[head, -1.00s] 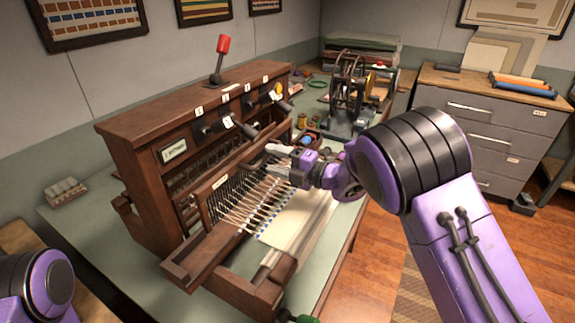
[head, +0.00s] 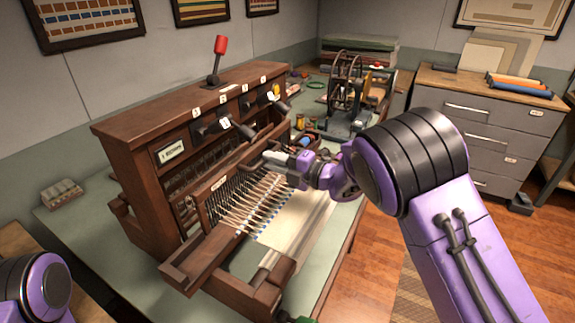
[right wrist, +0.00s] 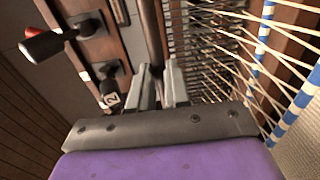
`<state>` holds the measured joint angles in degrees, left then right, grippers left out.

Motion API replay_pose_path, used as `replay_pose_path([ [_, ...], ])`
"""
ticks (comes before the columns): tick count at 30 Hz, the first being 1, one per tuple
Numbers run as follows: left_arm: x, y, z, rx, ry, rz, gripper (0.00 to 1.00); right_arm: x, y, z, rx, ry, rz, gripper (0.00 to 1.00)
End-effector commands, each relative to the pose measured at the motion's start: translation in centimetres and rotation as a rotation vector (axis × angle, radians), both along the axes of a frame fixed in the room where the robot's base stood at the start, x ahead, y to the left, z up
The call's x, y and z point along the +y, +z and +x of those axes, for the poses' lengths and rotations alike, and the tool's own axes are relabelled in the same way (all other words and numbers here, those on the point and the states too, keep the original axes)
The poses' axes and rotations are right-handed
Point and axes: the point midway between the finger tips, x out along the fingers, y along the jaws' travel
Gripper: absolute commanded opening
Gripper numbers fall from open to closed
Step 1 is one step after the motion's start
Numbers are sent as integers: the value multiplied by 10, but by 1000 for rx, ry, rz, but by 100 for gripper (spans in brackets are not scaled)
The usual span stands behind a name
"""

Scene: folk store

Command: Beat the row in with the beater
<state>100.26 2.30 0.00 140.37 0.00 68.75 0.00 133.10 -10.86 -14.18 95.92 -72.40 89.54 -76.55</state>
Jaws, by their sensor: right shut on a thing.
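The wooden loom (head: 135,160) stands on the green table. Its beater (head: 238,172) is a wooden top rail over a comb of thin wires, upright in front of the loom's body. Pale warp threads run through it to a cream cloth (head: 300,217) with blue marks at its edge. My right gripper (head: 276,160) is at the right part of the rail. In the right wrist view its fingers (right wrist: 163,88) are shut on the dark rail (right wrist: 151,32), with threads to the right. My left gripper is out of view; only part of the left arm shows.
A red-knobbed lever (head: 219,60) stands on the loom's top. Numbered dark levers (head: 238,128) stick out from its front, close to my right gripper. A winding machine (head: 350,95) and small spools are behind. A drawer cabinet (head: 480,120) stands at the right.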

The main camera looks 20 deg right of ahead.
Motion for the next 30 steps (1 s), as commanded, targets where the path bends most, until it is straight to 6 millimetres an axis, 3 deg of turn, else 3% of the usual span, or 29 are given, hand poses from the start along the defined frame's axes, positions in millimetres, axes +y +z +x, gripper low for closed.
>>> replay_pose_path([
  [30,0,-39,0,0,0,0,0,-67,-2,-65,-1,-4,0,0],
])
